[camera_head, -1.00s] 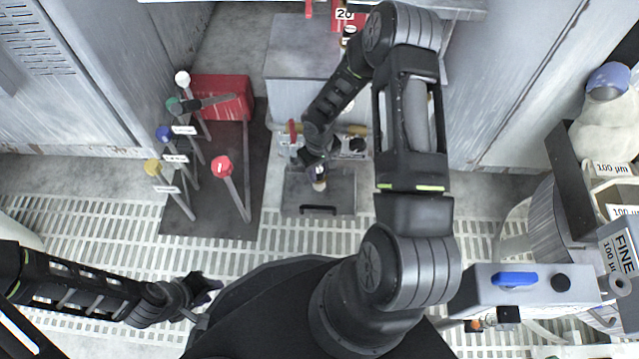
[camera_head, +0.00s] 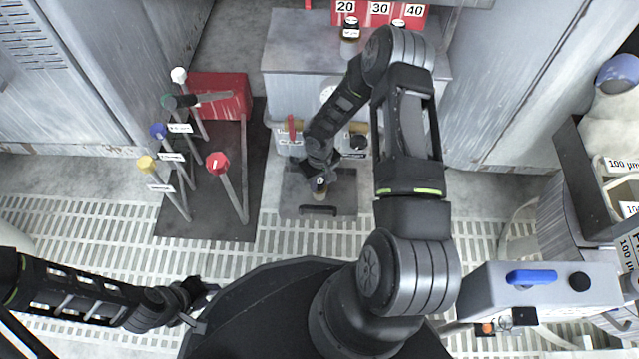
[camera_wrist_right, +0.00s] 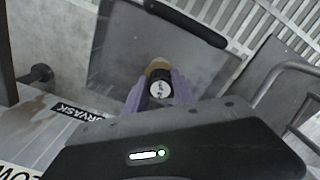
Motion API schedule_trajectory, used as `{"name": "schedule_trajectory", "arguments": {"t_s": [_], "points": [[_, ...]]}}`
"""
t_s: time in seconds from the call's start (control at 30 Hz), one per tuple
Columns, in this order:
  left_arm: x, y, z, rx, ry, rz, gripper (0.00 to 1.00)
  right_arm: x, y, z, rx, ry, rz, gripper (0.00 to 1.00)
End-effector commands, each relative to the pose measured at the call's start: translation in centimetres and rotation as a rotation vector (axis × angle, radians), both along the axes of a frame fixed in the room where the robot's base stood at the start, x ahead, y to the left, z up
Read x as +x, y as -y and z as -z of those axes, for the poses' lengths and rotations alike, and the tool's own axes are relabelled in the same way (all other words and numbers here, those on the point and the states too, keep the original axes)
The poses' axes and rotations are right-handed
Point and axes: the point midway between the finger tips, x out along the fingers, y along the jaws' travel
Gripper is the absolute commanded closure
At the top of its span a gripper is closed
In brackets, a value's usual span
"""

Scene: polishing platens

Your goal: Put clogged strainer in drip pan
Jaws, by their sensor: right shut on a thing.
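My right gripper (camera_head: 319,182) is shut on a small round strainer (camera_wrist_right: 160,88) with a brass-coloured rim and a black-and-white top. The strainer also shows in the head view (camera_head: 320,188), at the gripper's tip. The drip pan (camera_head: 343,197) is a flat grey tray with a black handle, on the floor in front of the cabinet. It also shows in the right wrist view (camera_wrist_right: 200,65). The strainer is over the pan; whether it touches the pan I cannot tell. My left gripper (camera_head: 203,292) is at the lower left, far from the pan, its fingers unclear.
The grey cabinet (camera_head: 290,60) with valves and a pipe stands right behind the pan. Several coloured-knob levers, one red (camera_head: 217,162), rise from a dark mat to the left. A machine with a blue handle (camera_head: 531,277) is at the right. Floor grating lies in front.

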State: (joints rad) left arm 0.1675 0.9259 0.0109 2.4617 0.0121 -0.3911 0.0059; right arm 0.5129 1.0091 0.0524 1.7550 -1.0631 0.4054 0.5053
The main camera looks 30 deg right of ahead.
Motion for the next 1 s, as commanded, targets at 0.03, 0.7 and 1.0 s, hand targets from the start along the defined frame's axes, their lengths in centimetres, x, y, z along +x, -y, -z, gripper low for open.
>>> {"name": "schedule_trajectory", "arguments": {"t_s": [0.03, 0.7, 1.0], "points": [[0.0, 0.0, -0.1, -0.001, 0.001, 0.001, 0.67, 0.0, -0.1, -0.1, 0.001, 0.000, -0.002, 1.00], [0.0, 0.0, 0.0, -0.001, 0.001, 0.001, 0.67, 0.0, -0.1, 0.0, 0.000, -0.001, -0.002, 0.48], [0.0, 0.1, -0.7, 0.000, 0.000, 0.001, 0.67, 0.0, -0.1, -1.2, 0.000, 0.000, -0.002, 0.48]]}}
